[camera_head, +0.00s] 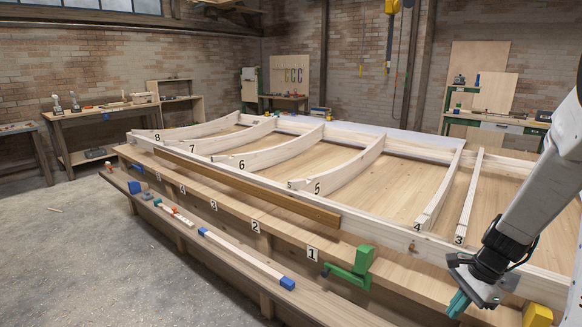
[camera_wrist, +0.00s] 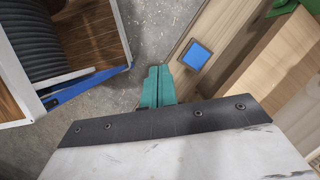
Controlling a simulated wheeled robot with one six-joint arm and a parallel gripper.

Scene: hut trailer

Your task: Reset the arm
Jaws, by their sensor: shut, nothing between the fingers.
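My gripper (camera_head: 459,303) hangs at the lower right of the head view, at the end of my white arm, in front of the near edge of the wooden frame (camera_head: 385,232). Its teal fingers point down. In the wrist view my gripper (camera_wrist: 158,72) shows its two teal fingers pressed together with nothing between them. Below the fingers lies the grey floor (camera_wrist: 150,35).
A long workbench carries the frame with numbered curved ribs (camera_head: 345,170). A green clamp (camera_head: 352,268) sits on its near side, left of my gripper. A lower shelf holds a blue-ended bar (camera_head: 245,257). A yellow block (camera_head: 537,315) is close right. Open floor (camera_head: 90,250) lies left.

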